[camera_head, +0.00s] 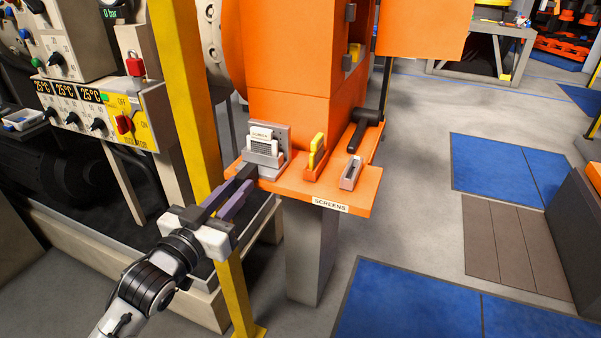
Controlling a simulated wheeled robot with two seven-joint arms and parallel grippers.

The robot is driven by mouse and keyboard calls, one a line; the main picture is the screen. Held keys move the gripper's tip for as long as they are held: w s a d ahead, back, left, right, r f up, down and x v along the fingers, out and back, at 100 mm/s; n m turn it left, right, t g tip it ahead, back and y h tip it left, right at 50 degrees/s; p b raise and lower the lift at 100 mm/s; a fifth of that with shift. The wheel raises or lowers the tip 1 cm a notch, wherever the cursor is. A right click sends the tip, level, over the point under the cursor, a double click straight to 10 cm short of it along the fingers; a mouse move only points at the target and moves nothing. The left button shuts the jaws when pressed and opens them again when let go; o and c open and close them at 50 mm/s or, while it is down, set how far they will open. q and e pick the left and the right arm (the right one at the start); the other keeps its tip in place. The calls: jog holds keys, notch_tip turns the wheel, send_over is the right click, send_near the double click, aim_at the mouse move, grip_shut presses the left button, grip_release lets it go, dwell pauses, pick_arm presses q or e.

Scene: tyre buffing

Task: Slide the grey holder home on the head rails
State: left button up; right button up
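A grey holder (256,161) with a pale, grille-like labelled screen (262,142) in it stands at the left end of an orange shelf (328,198) marked SCREENS. My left gripper (249,178) is just left of the holder. Its two dark fingers point toward it and look apart, with nothing seen between them. I cannot tell whether a fingertip touches the holder. Small grey blocks (347,62) sit on the edge of the orange housing (288,60); I cannot tell whether they belong to the head rails. My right gripper is not in view.
The shelf also bears a yellow tool (317,151), a small grey tray (351,173) and a black-handled tool (363,128). A yellow post (190,90) and control panel (105,115) stand left. Open floor with blue mats (505,168) lies right.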

pick_arm(q)
grip_shut()
jog(key=shift+r, duration=0.2)
jog(key=shift+s, duration=0.1)
jog(key=shift+s+p, duration=0.1)
jog(key=shift+p, duration=0.2)
jog(key=shift+s+a, duration=0.15)
jog(key=shift+s, duration=0.05)
